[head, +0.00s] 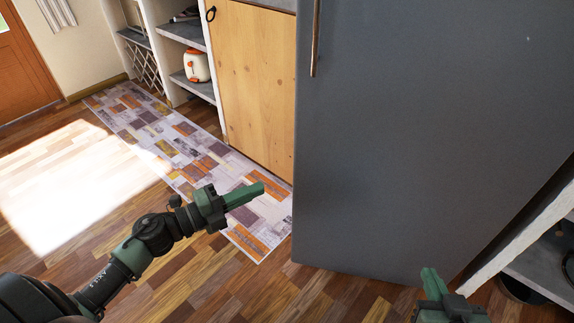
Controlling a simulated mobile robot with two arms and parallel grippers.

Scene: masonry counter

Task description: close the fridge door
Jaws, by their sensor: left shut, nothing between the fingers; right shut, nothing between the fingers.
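The fridge door (415,140) is a large flat grey panel filling the right half of the head view. A slim metal handle (315,40) runs down near its upper left edge. Whether the door is fully shut or ajar I cannot tell, as no gap or interior shows. My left gripper (260,188) is shut and empty, over the patterned rug to the left of the door. My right gripper (430,275) is shut and empty, low in front of the door near its bottom edge, with no clear contact visible.
A wooden cabinet door (255,85) stands left of the fridge, beside open shelves (190,80) holding a white and orange appliance (196,65). A patterned rug (160,140) lies along them. A low shelf (548,265) is close at right. The wooden floor at left is clear.

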